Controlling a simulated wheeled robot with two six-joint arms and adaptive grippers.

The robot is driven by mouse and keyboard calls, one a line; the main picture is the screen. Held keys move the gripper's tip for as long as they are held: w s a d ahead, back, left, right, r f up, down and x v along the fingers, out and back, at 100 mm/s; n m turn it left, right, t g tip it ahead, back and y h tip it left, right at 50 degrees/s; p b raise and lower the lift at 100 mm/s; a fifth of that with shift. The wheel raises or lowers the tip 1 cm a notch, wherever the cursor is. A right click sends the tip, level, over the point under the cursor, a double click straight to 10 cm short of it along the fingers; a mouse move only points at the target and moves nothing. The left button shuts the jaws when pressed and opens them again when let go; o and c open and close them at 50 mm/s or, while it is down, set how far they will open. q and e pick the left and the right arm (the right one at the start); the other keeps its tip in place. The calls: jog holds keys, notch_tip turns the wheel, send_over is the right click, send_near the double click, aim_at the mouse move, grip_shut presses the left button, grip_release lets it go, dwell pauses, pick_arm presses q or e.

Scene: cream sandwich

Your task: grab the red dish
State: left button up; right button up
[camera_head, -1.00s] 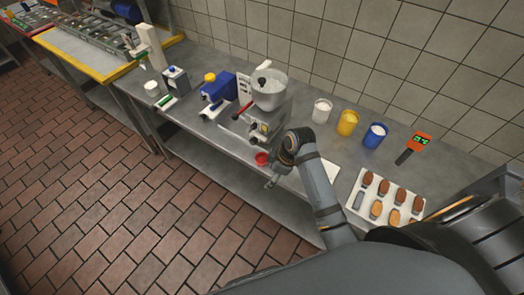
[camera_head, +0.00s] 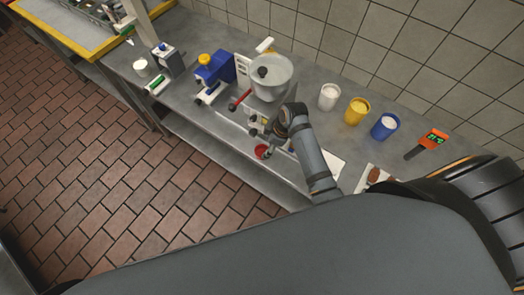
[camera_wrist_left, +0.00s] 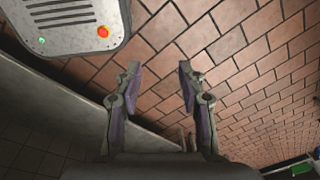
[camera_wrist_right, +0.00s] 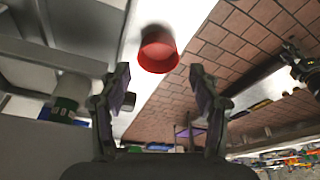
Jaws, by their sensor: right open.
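The small red dish (camera_head: 262,151) is near the front edge of the steel counter, below the mixer. In the right wrist view the red dish (camera_wrist_right: 158,52) appears beyond my fingertips, in the gap between them. My right gripper (camera_head: 271,149) is close beside the dish in the head view. Its fingers stand apart and hold nothing in the right wrist view (camera_wrist_right: 160,82). My left gripper (camera_wrist_left: 158,70) is open and empty, with brick floor behind it. It does not show in the head view.
The mixer with a grey bowl (camera_head: 271,78) stands behind the dish. A blue machine (camera_head: 214,72) is to its left. White (camera_head: 328,97), yellow (camera_head: 356,111) and blue (camera_head: 385,126) tubs and an orange thermometer (camera_head: 433,139) are to the right. Part of a food tray (camera_head: 365,180) shows.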

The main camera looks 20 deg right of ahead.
aim_at(260, 153)
jog(key=shift+w+a+f+p, duration=0.2)
jog(key=shift+w+f+p, duration=0.1)
jog(key=shift+f+p, duration=0.2)
jog(key=shift+w+a+f+p, duration=0.1)
jog(key=shift+a+f+p, duration=0.2)
jog(key=shift+f, duration=0.3)
jog(key=shift+x, duration=1.35)
jog(key=shift+d, duration=0.1)
jog(key=c, duration=0.7)
pick_arm(q)
jog(key=shift+w+d+r, duration=0.25)
jog(key=shift+w+r, duration=0.8)
jog(key=shift+w, duration=0.05)
pick_arm(e)
jog(key=shift+o, duration=0.2)
